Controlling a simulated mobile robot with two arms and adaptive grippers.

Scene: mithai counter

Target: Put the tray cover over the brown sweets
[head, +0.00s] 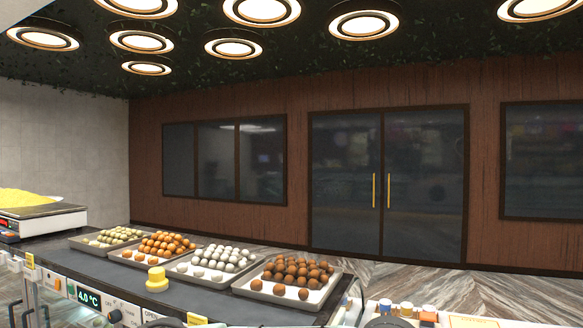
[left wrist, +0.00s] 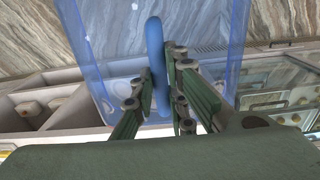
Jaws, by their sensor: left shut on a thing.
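The brown sweets (head: 296,269) sit in rows on a pale tray (head: 320,297), the rightmost of several sweet trays in the head view. My left gripper (left wrist: 158,80) shows in the left wrist view, its green fingers shut on the upright blue handle of the tray cover. The tray cover (left wrist: 100,40) is a clear, bluish box shape around and beyond the fingers. Neither the cover nor my left gripper can be made out in the head view. My right gripper is not in view.
Trays of white (head: 213,258), orange (head: 165,243) and pale yellow-green (head: 118,235) sweets stand left of the brown ones. A yellow knob-like item (head: 157,279) stands in front on the dark counter (head: 110,268). A scale (head: 38,220) with yellow sweet stuff is at far left. A pale compartmented bin (left wrist: 40,108) lies below the cover.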

